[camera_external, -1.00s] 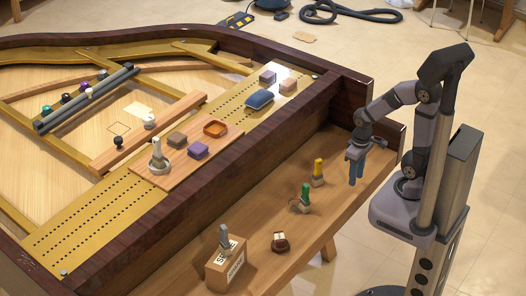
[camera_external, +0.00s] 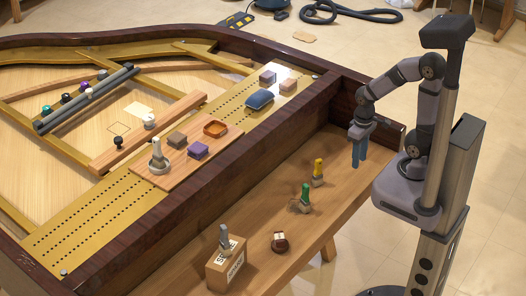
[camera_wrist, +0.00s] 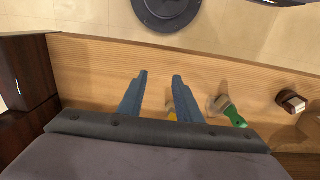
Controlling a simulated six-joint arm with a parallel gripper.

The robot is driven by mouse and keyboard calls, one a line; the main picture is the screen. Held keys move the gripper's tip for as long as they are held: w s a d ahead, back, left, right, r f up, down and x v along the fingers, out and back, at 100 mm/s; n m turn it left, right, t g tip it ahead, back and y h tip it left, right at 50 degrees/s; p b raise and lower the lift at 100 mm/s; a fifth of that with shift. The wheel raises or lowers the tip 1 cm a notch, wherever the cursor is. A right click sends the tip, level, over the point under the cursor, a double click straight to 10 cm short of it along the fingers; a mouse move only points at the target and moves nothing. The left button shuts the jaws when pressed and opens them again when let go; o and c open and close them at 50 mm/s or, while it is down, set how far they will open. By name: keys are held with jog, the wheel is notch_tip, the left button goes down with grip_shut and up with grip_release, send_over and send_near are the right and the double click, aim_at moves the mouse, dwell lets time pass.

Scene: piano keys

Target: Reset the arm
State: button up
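My gripper (camera_external: 359,152) hangs with its blue fingers pointing down above the right end of the wooden shelf (camera_external: 345,215), near the dark piano frame. In the wrist view its two fingers (camera_wrist: 160,75) stand apart with a gap between them, and nothing shows held. The yellow-handled brush (camera_external: 318,172) stands on the shelf left of the gripper. In the wrist view only a bit of yellow (camera_wrist: 172,113) shows, partly hidden by a finger. The green-handled brush (camera_external: 305,197) is further left and also shows in the wrist view (camera_wrist: 232,114).
A small brown-and-white item (camera_external: 280,242) and a box (camera_external: 226,268) with a grey-handled tool (camera_external: 224,238) are on the shelf further left. The dark piano wall (camera_external: 240,165) rises behind the shelf. A tool board (camera_external: 187,150) lies beyond it.

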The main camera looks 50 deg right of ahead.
notch_tip(320, 180, up, 8)
jog(key=p, duration=0.6)
jog(key=shift+r, duration=0.15)
dwell(0.5)
